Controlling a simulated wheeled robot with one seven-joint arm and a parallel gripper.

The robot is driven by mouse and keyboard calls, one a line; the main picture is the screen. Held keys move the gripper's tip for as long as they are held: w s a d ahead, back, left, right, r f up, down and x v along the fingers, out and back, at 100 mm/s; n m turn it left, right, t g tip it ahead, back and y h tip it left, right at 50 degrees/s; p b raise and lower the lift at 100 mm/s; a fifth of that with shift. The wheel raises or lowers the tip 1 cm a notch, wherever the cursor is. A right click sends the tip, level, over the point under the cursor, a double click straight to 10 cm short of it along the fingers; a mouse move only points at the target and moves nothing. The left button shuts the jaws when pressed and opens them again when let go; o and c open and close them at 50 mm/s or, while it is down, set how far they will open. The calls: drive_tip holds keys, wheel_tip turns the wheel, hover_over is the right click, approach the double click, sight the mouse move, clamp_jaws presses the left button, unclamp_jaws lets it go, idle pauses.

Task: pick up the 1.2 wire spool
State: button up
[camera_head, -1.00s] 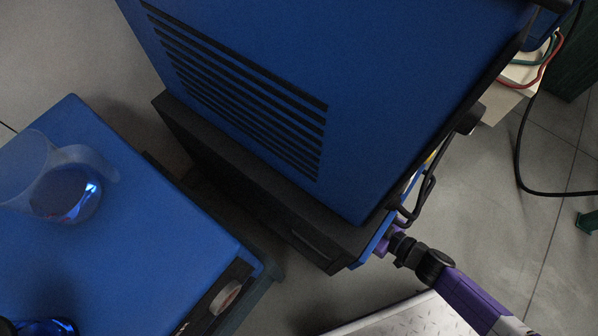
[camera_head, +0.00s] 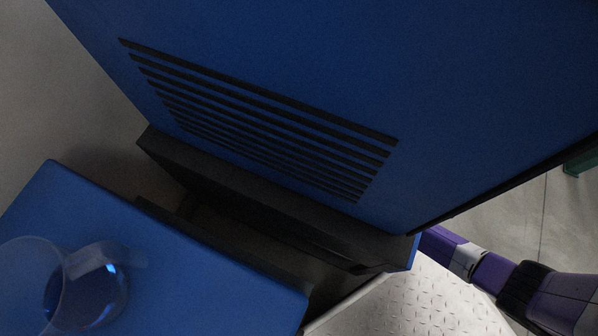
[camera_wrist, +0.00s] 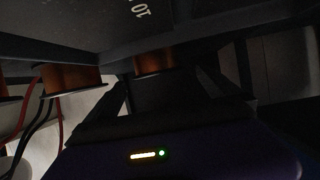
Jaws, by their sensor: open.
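In the wrist view, a copper-coloured spool (camera_wrist: 153,58) lies just ahead of my gripper (camera_wrist: 158,78), between its dark open fingers. I cannot tell whether the fingers touch it. A second copper-coloured spool (camera_wrist: 72,78) with dark flanges is to the left. An inverted label reading about "10" shows on the dark surface above; no 1.2 label is readable, so I cannot tell which spool is the 1.2. In the head view my gripper and the spools are hidden behind the large blue cabinet.
The large blue vented cabinet (camera_head: 290,70) fills the head view, with my arm passing behind its right edge. A lower blue unit (camera_head: 190,270) at bottom left carries a clear jug (camera_head: 88,290). Red and black cables (camera_wrist: 40,120) hang at left in the wrist view.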

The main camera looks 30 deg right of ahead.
drive_tip(key=b+x, duration=0.2)
drive_tip(key=x, duration=0.3)
drive_tip(key=shift+w+d+b, duration=0.1)
drive_tip(key=shift+w+b, duration=0.1)
drive_tip(key=shift+b, duration=0.1)
drive_tip(key=c, duration=1.8)
drive_tip(key=shift+r, duration=0.2)
